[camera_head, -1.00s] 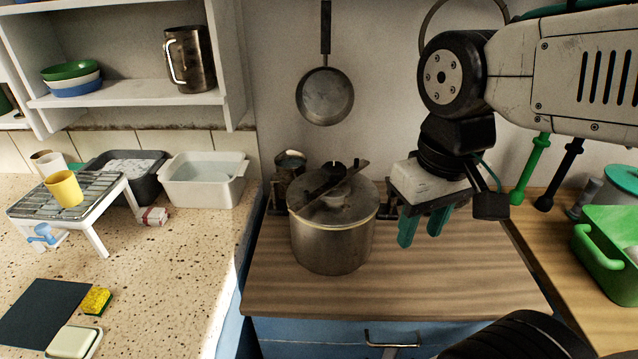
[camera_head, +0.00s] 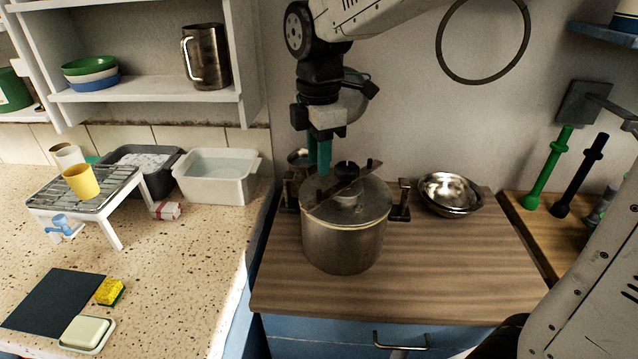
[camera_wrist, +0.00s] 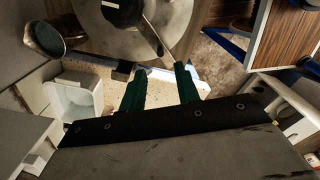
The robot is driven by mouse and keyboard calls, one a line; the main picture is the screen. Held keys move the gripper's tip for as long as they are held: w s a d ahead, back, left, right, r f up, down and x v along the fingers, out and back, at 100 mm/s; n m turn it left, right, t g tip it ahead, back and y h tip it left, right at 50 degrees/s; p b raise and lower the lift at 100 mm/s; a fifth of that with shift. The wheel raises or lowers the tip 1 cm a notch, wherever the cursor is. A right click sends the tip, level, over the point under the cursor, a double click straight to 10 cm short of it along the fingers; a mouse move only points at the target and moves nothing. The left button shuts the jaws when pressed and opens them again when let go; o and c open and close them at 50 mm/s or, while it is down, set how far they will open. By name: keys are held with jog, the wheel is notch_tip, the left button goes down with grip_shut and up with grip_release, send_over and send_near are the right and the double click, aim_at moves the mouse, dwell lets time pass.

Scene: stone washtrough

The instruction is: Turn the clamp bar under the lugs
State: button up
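A steel pot (camera_head: 343,245) with a lid stands on the wooden counter. The dark clamp bar (camera_head: 345,187) lies slantwise across the lid, its near end to the left and its far end to the right. Dark lugs stick up at the pot's right (camera_head: 401,200) and left sides, the left one partly hidden. My gripper (camera_head: 319,168) points down over the lid's back left, its teal fingers overlapping in this view. In the wrist view my gripper (camera_wrist: 160,86) has its fingers apart, and one end of the bar (camera_wrist: 166,48) shows near the gap between them. I cannot tell whether they touch it.
A shiny metal bowl (camera_head: 450,193) stands right of the pot. A dark container (camera_head: 298,160) is close behind it on the left. A white basin (camera_head: 215,178) and a rack (camera_head: 85,190) are on the left worktop. The counter's front right is clear.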

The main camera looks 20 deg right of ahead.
aim_at(319, 190)
notch_tip(319, 190, down, 7)
jog(key=shift+r, duration=0.15)
grip_shut()
